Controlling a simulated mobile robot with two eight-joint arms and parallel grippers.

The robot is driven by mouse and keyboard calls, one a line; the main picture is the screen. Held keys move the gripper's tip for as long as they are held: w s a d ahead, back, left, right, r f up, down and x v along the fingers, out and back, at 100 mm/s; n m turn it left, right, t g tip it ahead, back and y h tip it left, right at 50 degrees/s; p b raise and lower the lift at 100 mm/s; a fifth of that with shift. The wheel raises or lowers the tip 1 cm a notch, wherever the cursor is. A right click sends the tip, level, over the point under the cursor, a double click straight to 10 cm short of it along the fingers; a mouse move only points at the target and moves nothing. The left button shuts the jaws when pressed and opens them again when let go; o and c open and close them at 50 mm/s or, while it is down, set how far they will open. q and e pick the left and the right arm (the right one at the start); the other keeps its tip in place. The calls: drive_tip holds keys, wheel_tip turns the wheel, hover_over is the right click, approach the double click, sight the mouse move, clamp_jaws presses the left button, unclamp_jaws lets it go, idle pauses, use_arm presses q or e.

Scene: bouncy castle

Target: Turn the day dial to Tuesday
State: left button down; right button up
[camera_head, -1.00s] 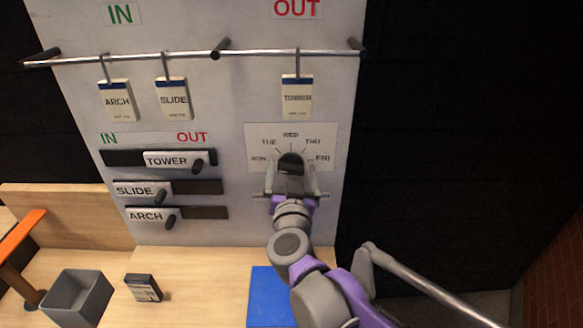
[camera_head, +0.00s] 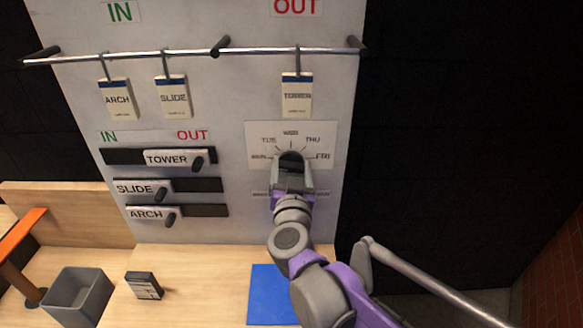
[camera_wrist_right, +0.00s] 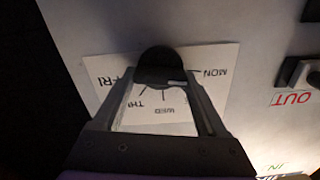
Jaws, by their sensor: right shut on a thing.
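The day dial is a dark round knob (camera_head: 290,158) on a white card (camera_head: 256,135) with MON to FRI around it, on the upright board. My right gripper (camera_head: 291,174) is shut on the knob from below. In the right wrist view the knob (camera_wrist_right: 158,68) sits between the two fingertips (camera_wrist_right: 160,82). There FRI, THU, WED and MON can be read, and TUE is hidden by a finger. A small pale mark shows on the knob's edge, between the MON and WED sides; I cannot tell the exact setting. My left gripper is not in view.
ARCH (camera_head: 117,99), SLIDE (camera_head: 173,98) and TOWER (camera_head: 297,97) tags hang from a metal rail (camera_head: 130,58) above. TOWER, SLIDE and ARCH sliders (camera_head: 146,214) are left of the dial. Below, a grey bin (camera_head: 77,296), dark box (camera_head: 143,286) and blue mat (camera_head: 270,295) occupy the desk.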

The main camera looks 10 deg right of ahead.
drive_tip(key=shift+m, duration=0.3)
drive_tip(key=m, duration=0.2)
drive_tip(key=shift+m, duration=0.4)
drive_tip(key=shift+d+f+m, duration=0.1)
drive_tip(key=shift+d+m, duration=0.05)
drive_tip(key=shift+m, duration=1.95)
drive_tip(key=o, duration=1.3)
drive_tip(key=s+b, duration=0.1)
drive_tip(key=s, duration=1)
drive_tip(key=shift+a, duration=0.45)
